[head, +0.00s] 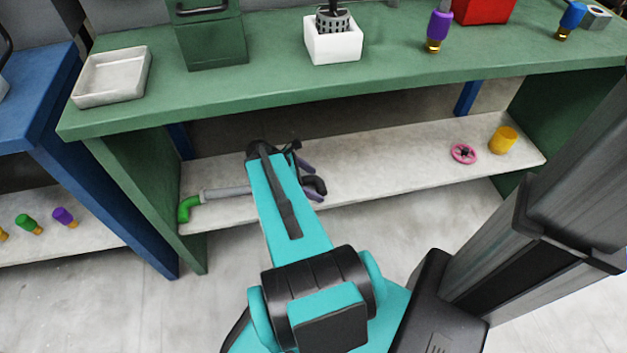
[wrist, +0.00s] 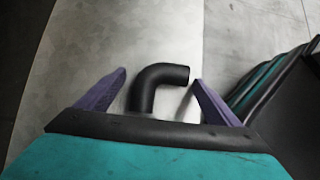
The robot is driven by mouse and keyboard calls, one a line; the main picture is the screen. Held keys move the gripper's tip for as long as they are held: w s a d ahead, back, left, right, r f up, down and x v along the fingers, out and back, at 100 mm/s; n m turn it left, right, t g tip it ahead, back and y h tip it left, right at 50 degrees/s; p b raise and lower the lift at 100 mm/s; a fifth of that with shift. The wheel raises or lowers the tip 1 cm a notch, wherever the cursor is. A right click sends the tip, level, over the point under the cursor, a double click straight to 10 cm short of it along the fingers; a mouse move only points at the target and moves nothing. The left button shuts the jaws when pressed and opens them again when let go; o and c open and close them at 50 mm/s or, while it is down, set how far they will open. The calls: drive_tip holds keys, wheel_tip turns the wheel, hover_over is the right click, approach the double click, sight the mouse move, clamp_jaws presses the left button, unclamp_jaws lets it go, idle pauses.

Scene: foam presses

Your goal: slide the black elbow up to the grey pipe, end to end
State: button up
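The black elbow (head: 319,184) lies on the white lower shelf, right of my arm in the head view. In the wrist view, the black elbow (wrist: 158,82) sits between the two purple fingers of my gripper (wrist: 160,77). The fingers are spread, with a gap on the left; the right fingertip is close to the elbow's right end, and I cannot tell if it touches. My gripper (head: 312,178) is low at the shelf in the head view. The grey pipe (head: 226,192) lies to the left on the same shelf; my arm hides its right end. The grey pipe is not in the wrist view.
A green elbow (head: 188,208) is at the grey pipe's left end. A pink wheel (head: 463,153) and a yellow cylinder (head: 503,140) stand far right on the shelf (head: 400,172). The green bench top (head: 270,85) overhangs the shelf. The shelf's middle right is clear.

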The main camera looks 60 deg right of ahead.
drive_tip(key=shift+w+r, duration=0.1)
drive_tip(key=shift+r, duration=0.1)
drive_tip(key=shift+p+v, duration=0.8)
drive_tip(key=shift+v, duration=0.15)
drive_tip(key=p+v, duration=0.4)
drive_tip(key=v, duration=0.7)
drive_tip(key=shift+w+a+r+p, duration=0.2)
drive_tip(key=shift+p, duration=0.1)
